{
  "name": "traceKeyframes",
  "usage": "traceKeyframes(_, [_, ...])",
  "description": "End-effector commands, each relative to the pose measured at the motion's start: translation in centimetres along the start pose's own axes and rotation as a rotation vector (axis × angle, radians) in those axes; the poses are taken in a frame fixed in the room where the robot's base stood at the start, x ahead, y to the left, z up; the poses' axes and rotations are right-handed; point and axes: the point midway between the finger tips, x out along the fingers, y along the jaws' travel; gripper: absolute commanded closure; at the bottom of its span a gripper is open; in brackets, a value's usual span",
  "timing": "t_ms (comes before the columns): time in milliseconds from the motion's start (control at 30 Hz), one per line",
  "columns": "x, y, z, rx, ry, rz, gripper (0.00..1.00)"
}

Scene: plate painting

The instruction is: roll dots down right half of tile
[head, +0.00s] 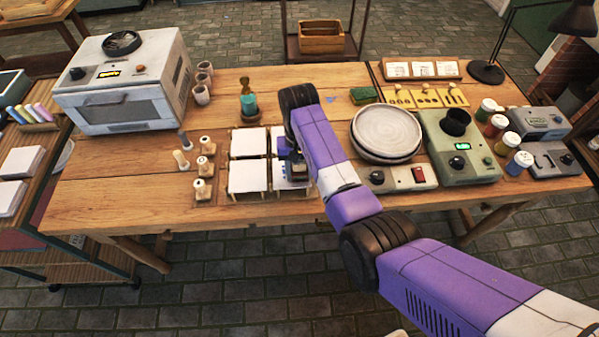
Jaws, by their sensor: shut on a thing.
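White square tiles on low stands form a two-by-two group on the wooden table. The front-left tile (248,176) and back-left tile (249,143) look plain white. The front-right tile (297,187) shows bluish marks, and my arm partly covers it. The back-right tile is mostly hidden behind my arm. My gripper (292,168) is low over the front-right tile, pointing down. It is shut on a small tool, likely a roller, that is mostly hidden; contact with the tile cannot be told. Several wooden rollers or stamps (204,166) stand on small blocks left of the tiles.
A kiln-like oven (123,85) stands at the back left. A teal pot with a brush (249,104) is behind the tiles. Right of my arm are a pottery wheel (387,132), a green device (458,150) and several paint jars (497,125). The table's front-left is clear.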

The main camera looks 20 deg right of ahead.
Motion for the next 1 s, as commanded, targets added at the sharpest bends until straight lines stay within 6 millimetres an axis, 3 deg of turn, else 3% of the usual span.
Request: traceKeyframes(1000, [-0.05,0.10,-0.86,0.001,-0.001,0.001,0.87])
